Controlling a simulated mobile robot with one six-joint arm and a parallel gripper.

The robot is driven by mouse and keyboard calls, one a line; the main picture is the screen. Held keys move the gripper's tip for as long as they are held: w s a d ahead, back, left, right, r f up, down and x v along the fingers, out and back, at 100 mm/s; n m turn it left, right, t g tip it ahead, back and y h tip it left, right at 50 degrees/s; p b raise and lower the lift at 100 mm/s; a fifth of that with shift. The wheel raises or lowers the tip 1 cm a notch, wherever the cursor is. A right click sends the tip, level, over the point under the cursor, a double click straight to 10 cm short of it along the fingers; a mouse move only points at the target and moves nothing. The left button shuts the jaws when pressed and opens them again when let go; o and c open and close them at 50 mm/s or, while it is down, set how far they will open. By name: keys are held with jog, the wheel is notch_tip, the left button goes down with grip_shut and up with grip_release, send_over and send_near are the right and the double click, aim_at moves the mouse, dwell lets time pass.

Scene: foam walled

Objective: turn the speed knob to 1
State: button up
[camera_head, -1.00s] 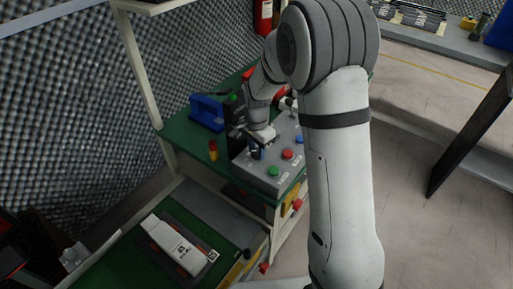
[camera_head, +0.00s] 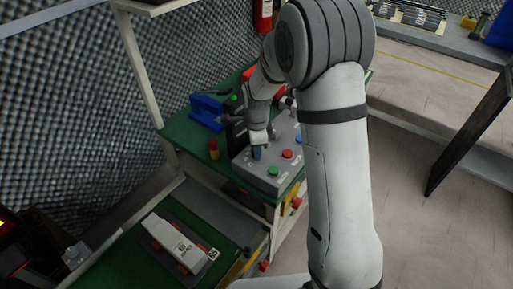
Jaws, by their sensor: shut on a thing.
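A grey control box (camera_head: 259,172) with green, red and blue buttons stands on the green bench top. My gripper (camera_head: 257,152) reaches down to the left part of its top face and is shut on a small dark blue-grey knob (camera_head: 257,155). The gripper and wrist cover much of the knob, so its pointer and the scale marks cannot be read. The green button (camera_head: 273,171) and the red button (camera_head: 287,154) lie in front of and to the right of the gripper.
A blue object (camera_head: 207,111) and a small orange-and-red cylinder (camera_head: 213,149) stand left of the box. A white device (camera_head: 178,246) lies on a lower surface at front left. A foam wall (camera_head: 75,110) rises behind. My arm hides the right side of the bench.

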dwell(0.4)
jog(key=o, duration=1)
jog(key=shift+c, duration=0.2)
notch_tip(320, 180, up, 8)
jog(key=shift+f+p, duration=0.1)
jog(key=shift+p, duration=0.45)
